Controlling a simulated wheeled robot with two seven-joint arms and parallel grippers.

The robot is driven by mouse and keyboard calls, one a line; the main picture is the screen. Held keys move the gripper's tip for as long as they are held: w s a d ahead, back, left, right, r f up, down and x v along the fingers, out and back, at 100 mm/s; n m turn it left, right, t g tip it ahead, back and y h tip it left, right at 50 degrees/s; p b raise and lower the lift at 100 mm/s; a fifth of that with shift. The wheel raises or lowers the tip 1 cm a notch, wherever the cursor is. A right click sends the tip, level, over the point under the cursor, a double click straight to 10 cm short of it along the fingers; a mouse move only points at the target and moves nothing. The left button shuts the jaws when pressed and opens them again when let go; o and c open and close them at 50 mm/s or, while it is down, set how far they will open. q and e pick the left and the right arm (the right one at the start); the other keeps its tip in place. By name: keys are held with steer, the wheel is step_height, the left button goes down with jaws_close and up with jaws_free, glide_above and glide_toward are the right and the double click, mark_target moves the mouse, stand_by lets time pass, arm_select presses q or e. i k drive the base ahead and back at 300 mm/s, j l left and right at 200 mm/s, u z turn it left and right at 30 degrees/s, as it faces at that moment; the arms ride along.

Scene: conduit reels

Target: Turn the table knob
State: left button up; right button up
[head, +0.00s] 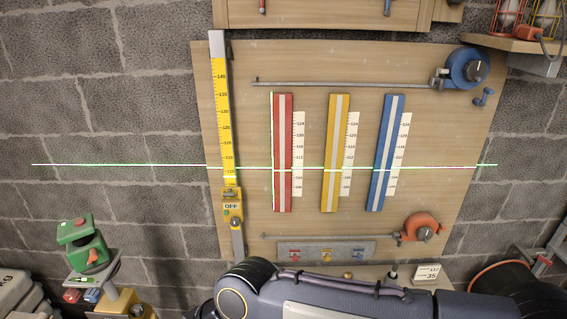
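No part is plainly marked as the table knob, and I cannot tell which one it is. A green device (82,245) with a red part on top and a dark round part on its side stands on a small grey table (100,272) at the lower left. A yellow stand (125,303) is below it, cut by the bottom edge. A blue reel (467,68) with a grey round knob is at the upper right of the wooden board. An orange reel (424,234) with a dark knob is at the lower right. Neither gripper is in view.
The wooden board (430,140) carries red (283,140), yellow (337,140) and blue (385,140) strips and a yellow ruler (225,120) labelled OFF. A thin light line crosses them. My dark arm covers the bottom middle. A shelf (500,42) juts out at the upper right.

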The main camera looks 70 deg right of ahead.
mark_target(92, 295)
steer(key=z, duration=2.25)
steer(key=u, duration=1.5)
steer(key=i+j+u, duration=0.15)
steer(key=i+u, duration=0.15)
steer(key=i, duration=0.25)
